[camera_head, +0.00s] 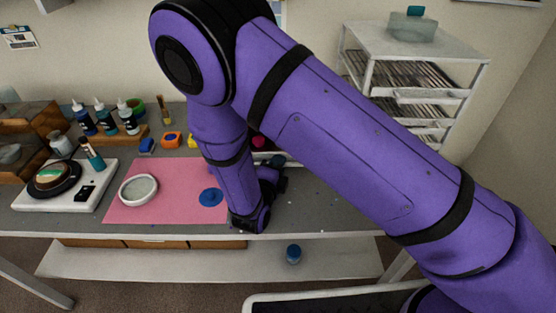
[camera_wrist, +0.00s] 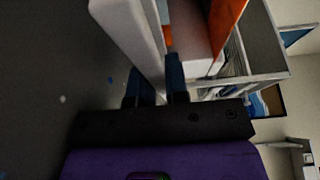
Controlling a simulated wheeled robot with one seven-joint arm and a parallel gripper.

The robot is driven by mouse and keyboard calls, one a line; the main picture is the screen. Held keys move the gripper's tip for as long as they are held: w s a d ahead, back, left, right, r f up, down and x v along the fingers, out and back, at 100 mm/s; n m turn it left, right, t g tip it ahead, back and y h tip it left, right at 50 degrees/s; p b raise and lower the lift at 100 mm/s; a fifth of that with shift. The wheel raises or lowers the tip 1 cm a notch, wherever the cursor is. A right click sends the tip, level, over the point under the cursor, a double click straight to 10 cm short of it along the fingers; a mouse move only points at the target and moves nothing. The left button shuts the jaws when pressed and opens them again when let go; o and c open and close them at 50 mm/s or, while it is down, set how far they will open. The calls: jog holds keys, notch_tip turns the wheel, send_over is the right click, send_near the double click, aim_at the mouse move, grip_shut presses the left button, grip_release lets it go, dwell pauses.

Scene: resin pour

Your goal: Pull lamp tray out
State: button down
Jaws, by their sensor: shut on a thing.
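In the wrist view, the dark fingers of my gripper (camera_wrist: 158,88) stand on either side of the lower end of a white slab (camera_wrist: 128,28), which looks like the front of the lamp tray. My gripper is shut on it. Behind the slab are a pale pinkish surface (camera_wrist: 190,28) and an orange panel (camera_wrist: 226,22), seemingly parts of the lamp. In the head view, my purple arm covers most of the lamp area; only a bit of white edge and small dark and pink parts show beside it. How far out the tray is, I cannot tell.
On the grey bench lie a pink mat (camera_head: 125,200) with a white ring-shaped mould (camera_head: 138,190) and a blue disc (camera_head: 211,197). A white scale (camera_head: 35,203) and several bottles stand left. A white drying rack (camera_head: 420,45) stands at the back right. A blue-capped jar (camera_head: 293,253) sits on the lower shelf.

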jog(key=s, duration=1.1)
jog(key=shift+s+a, duration=0.2)
jog(key=shift+s, duration=0.05)
jog(key=c, duration=1.1)
grip_release()
